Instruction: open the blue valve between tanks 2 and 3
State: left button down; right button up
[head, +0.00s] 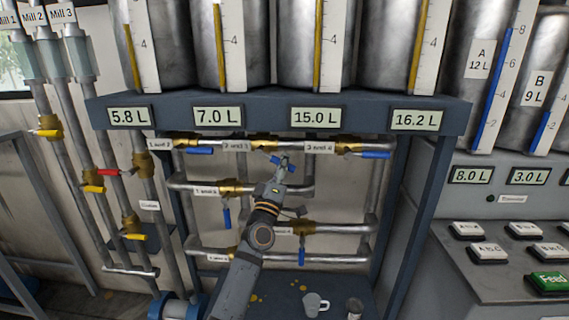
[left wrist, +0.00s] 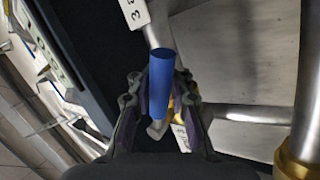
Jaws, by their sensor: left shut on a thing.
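The brass valve (head: 263,143) beside the label "2 and 3" (head: 235,146) sits on the top pipe, under the 7.0 L and 15.0 L displays. Its blue handle (left wrist: 162,80) stands between my left gripper's fingers in the left wrist view. My left gripper (head: 281,165) is shut on this handle, just below and right of the valve body. The fingers cover part of the handle in the head view, so its exact angle is hard to tell there. My right gripper is not in view.
Neighbouring blue handles lie along the top pipe at left (head: 200,151) and right (head: 375,155). Lower pipes carry blue handles hanging down (head: 227,217). A frame post (head: 409,210) stands at right. A mug (head: 314,304) stands on the surface below.

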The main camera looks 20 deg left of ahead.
pick_arm(q)
jog(key=shift+r, duration=0.1)
jog(key=c, duration=1.8)
grip_release()
jog(key=o, duration=0.5)
jog(key=shift+s+a+r, duration=0.1)
jog(key=shift+s+r, duration=0.15)
jog(key=shift+s, duration=0.2)
jog(key=shift+o, duration=0.2)
jog(key=shift+w+f, duration=0.15)
jog(key=shift+f, duration=0.1)
jog(key=v, duration=1.2)
